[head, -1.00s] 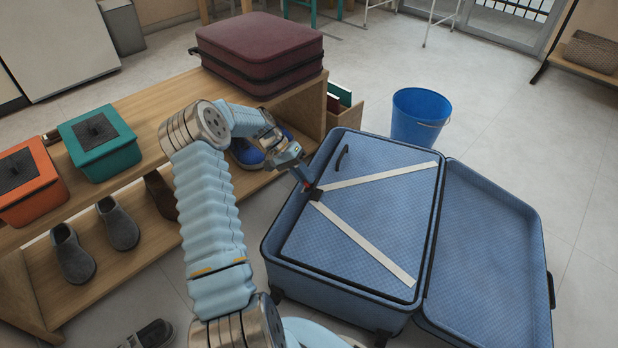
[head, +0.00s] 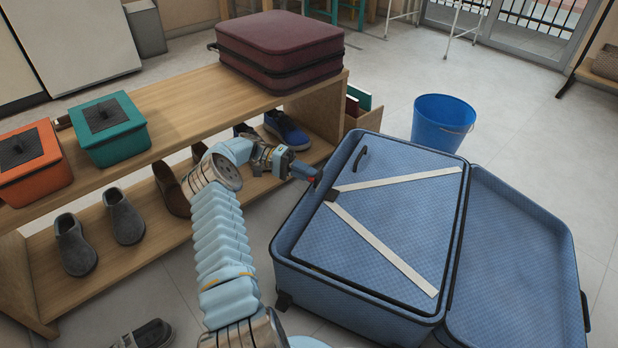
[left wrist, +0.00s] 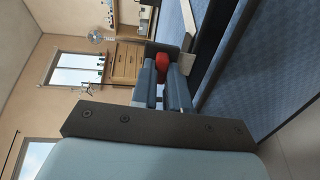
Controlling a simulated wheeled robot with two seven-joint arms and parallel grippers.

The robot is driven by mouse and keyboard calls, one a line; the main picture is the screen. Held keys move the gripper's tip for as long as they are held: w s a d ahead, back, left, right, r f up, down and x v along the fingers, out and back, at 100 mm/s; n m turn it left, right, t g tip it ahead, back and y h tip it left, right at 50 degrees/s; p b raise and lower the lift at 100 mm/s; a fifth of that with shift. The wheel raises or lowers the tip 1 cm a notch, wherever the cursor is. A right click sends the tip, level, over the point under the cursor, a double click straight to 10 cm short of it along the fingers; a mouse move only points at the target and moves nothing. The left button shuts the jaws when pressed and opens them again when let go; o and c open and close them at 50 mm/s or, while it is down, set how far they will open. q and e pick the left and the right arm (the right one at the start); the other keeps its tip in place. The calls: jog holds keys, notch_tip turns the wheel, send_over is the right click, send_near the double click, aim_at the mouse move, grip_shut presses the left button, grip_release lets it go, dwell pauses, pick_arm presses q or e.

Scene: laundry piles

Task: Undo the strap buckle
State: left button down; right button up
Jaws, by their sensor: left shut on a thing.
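The blue suitcase (head: 300,235) lies open on the floor, its lid folded out to the right. Two white straps (head: 395,180) (head: 385,248) meet at a dark buckle (head: 333,196) near the left side of the packed half. My left gripper (head: 308,177) is just left of and above the buckle, shut on a small red tab (head: 314,183). In the left wrist view the red tab (left wrist: 162,60) sits between the fingertips, with a dark piece behind it and a strap end (left wrist: 189,40) beside it. I cannot tell whether the tab still touches the buckle. My right gripper is out of view.
A wooden bench (head: 185,108) with shoes below runs along the left. It bears orange and teal boxes (head: 108,128) and a maroon suitcase (head: 280,45). A blue bucket (head: 440,122) stands behind the open suitcase. The floor at right is clear.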

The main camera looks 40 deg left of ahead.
pick_arm(q)
jog(key=shift+a+f, duration=0.1)
dwell(0.5)
jog(key=c, duration=1.1)
grip_release()
jog(key=s+d+r+p, duration=0.1)
jog(key=s+d+r, duration=0.2)
jog(key=r, duration=0.1)
jog(key=s+d+r+p, duration=0.2)
jog(key=s+d+r, duration=0.1)
jog(key=r, duration=0.1)
jog(key=s+d+r+p, duration=0.2)
jog(key=s+d+r, duration=0.1)
jog(key=d+r, duration=0.1)
jog(key=shift+s+r, duration=0.4)
jog(key=shift+r, duration=0.1)
